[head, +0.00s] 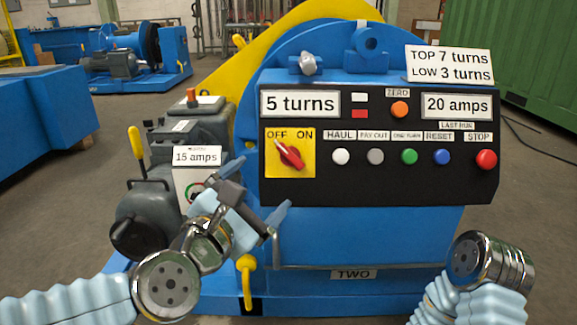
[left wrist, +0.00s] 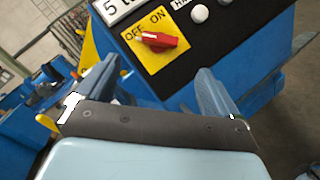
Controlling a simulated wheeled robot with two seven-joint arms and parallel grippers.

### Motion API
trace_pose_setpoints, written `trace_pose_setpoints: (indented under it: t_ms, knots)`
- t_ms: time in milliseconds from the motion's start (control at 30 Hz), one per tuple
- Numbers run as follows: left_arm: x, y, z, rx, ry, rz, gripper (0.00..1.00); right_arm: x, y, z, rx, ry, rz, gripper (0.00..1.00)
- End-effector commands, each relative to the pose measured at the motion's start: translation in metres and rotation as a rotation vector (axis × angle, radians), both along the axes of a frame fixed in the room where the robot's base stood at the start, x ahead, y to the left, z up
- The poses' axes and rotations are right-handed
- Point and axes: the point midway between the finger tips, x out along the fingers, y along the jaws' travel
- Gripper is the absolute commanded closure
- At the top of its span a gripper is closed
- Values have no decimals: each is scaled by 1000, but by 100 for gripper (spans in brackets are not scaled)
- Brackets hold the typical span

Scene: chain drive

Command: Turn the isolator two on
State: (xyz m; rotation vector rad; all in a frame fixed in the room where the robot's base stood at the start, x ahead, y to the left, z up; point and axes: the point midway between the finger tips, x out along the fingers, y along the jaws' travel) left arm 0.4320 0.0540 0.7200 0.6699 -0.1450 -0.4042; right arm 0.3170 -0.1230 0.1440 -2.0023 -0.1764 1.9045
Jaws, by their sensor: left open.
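The isolator is a red rotary knob (head: 290,155) on a yellow plate (head: 306,170) marked OFF and ON, at the left of the black control panel (head: 385,185). Its pale-tipped end points up-left, at OFF. The knob also shows in the left wrist view (left wrist: 160,41), beyond the fingers. My left gripper (head: 263,184) is open and empty, below and left of the knob and apart from it. The blue machine bears a TWO label (head: 353,274) low on its front. My right arm shows at lower right, but its gripper is out of view.
Right of the isolator runs a row of buttons, from white HAUL (head: 341,156) to red STOP (head: 487,159). A grey motor unit with a 15 amps display (head: 196,156) stands left, behind my left arm.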

Motion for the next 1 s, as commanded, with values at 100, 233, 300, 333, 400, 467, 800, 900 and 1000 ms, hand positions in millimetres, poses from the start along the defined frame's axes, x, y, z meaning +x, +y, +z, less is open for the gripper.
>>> trace_pose_setpoints:
  t_ms: [100, 233, 300, 333, 400, 467, 800, 900, 1000]
  knots:
    - [26, -12, -3, 3, 2, 0, 5, 0, 0, -3, 0, -1, 0, 57]
    - [54, -25, -3, 5, 2, 0, 5, 0, 0, -5, 0, -1, 0, 57]
    - [68, -30, -2, 4, 2, 0, 5, 0, 0, -4, 0, -1, 0, 57]
    - [73, -33, -2, 4, 2, 0, 5, 0, 0, -4, 0, -1, 0, 57]
    - [84, -37, -2, 4, 2, 0, 5, 0, 0, -4, 0, -1, 0, 57]
    - [91, -41, -1, 5, 1, 0, 5, 0, 0, -4, 0, -1, 0, 57]
    - [103, -46, -1, 3, -1, 1, 5, 0, 0, -4, 0, -1, 0, 57]
    - [103, -46, -1, 4, 0, 0, 5, 0, 0, -4, 0, -1, 0, 57]
    - [103, -46, -1, 5, 0, 0, 19, 0, 0, -4, 0, -1, 0, 57]
